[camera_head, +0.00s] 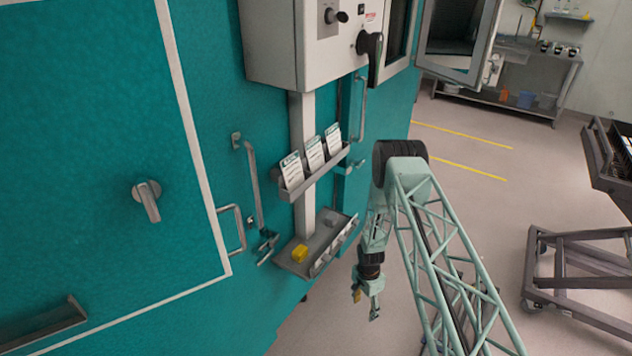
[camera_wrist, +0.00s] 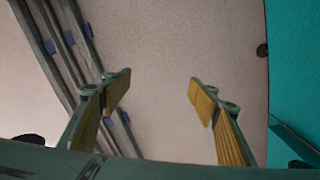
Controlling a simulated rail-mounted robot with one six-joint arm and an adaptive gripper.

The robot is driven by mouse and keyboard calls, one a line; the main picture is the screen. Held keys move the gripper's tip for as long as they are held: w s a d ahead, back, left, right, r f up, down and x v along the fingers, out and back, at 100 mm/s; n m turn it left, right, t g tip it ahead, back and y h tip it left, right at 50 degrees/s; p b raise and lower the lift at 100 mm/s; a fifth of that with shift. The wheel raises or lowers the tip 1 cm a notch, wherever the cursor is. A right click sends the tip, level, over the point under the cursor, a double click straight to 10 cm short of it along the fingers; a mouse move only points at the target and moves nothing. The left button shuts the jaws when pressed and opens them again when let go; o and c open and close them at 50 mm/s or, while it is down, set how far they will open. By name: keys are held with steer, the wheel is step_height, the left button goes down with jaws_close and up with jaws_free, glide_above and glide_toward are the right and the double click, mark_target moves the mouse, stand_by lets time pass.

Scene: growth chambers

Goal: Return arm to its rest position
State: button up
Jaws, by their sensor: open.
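My gripper (camera_head: 366,304) hangs below my arm's elbow in the head view, to the right of the teal chamber wall and a little lower than the wall tray. It points downward. In the wrist view my gripper (camera_wrist: 160,95) has its two yellow-padded fingers spread wide apart. Nothing is between them, and the pale floor (camera_wrist: 185,40) shows through the gap. The gripper touches nothing that I can see.
The teal chamber (camera_head: 100,130) with handles stands at left. A metal tray (camera_head: 292,267) holds a yellow object (camera_head: 300,253); a card rack (camera_head: 312,182) is above it. A grey control box (camera_head: 270,45) juts out higher. A wheeled cart (camera_head: 575,310) stands right.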

steer(key=w+d+r+n+t+b, duration=0.1)
steer(key=w+r, duration=0.2)
steer(key=r, duration=1.4)
steer(key=w+r+n+b, duration=0.2)
steer(key=w+r, duration=0.1)
steer(key=r, duration=1.4)
steer(key=s+r+n+t+b, duration=0.1)
steer(key=s+r, duration=0.4)
steer(key=r, duration=0.8)
steer(key=s+r+n+b, duration=0.15)
steer(key=s+r, duration=0.35)
steer(key=r, duration=0.8)
steer(key=s+r+n+t+b, duration=0.1)
steer(key=s+r+n+b, duration=0.2)
steer(key=s+r, duration=1.65)
steer(key=s+a+n+t+b, duration=0.1)
steer(key=s+n+b, duration=0.1)
steer(key=s, duration=2.5)
steer(key=shift+s+a+n+t, duration=0.2)
steer(key=shift+n+t, duration=0.1)
steer(key=shift+n, duration=0.45)
steer(key=shift+w, duration=0.1)
